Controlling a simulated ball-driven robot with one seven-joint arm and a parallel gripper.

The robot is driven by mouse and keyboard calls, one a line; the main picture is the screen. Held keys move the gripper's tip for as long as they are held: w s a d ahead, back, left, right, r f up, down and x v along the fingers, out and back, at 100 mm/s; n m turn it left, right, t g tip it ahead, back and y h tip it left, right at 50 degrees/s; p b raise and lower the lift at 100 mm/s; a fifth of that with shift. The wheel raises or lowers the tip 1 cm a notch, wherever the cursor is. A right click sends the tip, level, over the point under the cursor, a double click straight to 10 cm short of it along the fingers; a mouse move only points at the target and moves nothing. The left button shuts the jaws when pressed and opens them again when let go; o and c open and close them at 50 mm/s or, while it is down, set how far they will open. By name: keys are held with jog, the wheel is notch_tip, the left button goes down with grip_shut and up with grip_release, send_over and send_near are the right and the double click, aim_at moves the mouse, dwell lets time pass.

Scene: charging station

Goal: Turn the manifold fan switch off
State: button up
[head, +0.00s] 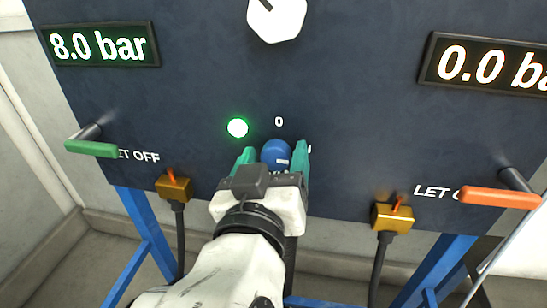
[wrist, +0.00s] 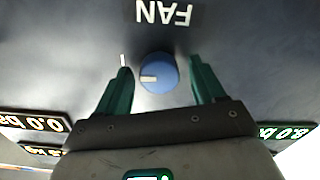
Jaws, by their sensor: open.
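The fan switch is a blue round knob (head: 274,152) on the dark panel, below a "0" mark (head: 279,122). It also shows in the wrist view (wrist: 158,72), near an upside-down "FAN" label (wrist: 166,12). Its white pointer line points left in the wrist view, on the side of a small white mark (wrist: 123,60), and to the right in the head view. My gripper (head: 275,150) is open, its green fingers on either side of the knob. In the wrist view (wrist: 160,75) gaps show between the knob and both fingers. The knob's lower part is hidden in the head view.
A green lamp (head: 237,127) is lit left of the knob. A white dial (head: 277,18) is above. A green lever (head: 91,148) and an orange lever (head: 500,197) stick out at the sides. Cabled brass connectors (head: 174,188) (head: 391,217) sit along the panel's lower edge.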

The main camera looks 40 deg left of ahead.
jog(key=c, duration=1.1)
jog(key=shift+o, duration=0.2)
jog(key=shift+n+p, duration=0.3)
jog(key=shift+p, duration=0.05)
jog(key=n+p, duration=0.2)
jog(key=shift+r+n+p, duration=0.15)
jog(key=shift+n+p, duration=0.15)
jog(key=n+p, duration=0.5)
jog(key=n, duration=0.1)
jog(key=n+p, duration=0.3)
jog(key=n, duration=0.1)
jog(key=shift+s+n+p, duration=0.1)
jog(key=shift+n+p, duration=0.3)
jog(key=shift+a+f+n+p, duration=0.1)
jog(key=shift+f+n+p, duration=0.05)
jog(key=shift+n+p, duration=0.7)
jog(key=shift+f+n+p, duration=0.1)
jog(key=shift+n+p, duration=0.4)
jog(key=shift+n, duration=0.55)
jog(key=shift+f, duration=0.1)
